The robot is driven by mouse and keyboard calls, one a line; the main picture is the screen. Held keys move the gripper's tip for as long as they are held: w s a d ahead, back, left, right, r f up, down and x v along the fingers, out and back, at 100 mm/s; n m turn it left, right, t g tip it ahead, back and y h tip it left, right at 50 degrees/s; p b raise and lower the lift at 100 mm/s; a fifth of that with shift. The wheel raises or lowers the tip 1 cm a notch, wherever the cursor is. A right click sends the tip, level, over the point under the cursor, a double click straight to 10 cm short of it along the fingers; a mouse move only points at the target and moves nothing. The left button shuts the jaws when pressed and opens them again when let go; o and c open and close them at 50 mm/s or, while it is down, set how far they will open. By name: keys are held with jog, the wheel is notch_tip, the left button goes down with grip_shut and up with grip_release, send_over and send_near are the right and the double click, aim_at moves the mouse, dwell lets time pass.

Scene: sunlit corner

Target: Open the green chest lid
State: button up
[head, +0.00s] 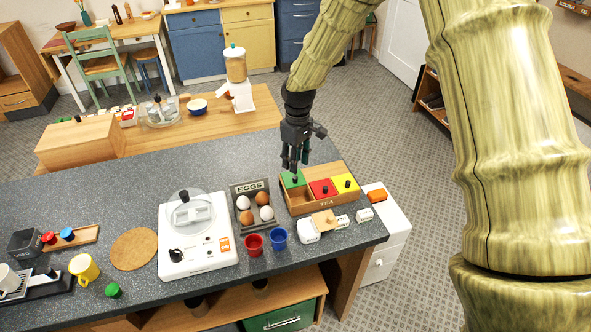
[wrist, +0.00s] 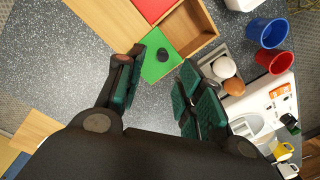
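The wooden tea chest (head: 305,207) stands near the right end of the grey counter, with a green, a red and a yellow lid, each with a dark knob. The green lid (head: 293,180) is at its left end. In the wrist view the green lid (wrist: 157,68) sits flat with its round knob (wrist: 163,54), and a bare wooden compartment (wrist: 189,31) shows open beside it. My gripper (head: 295,169) is above the green lid, pointing down. In the wrist view its fingers (wrist: 160,62) are spread on either side of the knob, empty; contact with the lid cannot be told.
An egg tray (head: 242,188) is close on the left. Red (head: 254,244) and blue (head: 278,237) cups stand in front. Behind the chest's left side the counter is clear.

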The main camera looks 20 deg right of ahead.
notch_tip(320, 180, up, 6)
jog(key=shift+w+d, duration=0.15)
dwell(0.6)
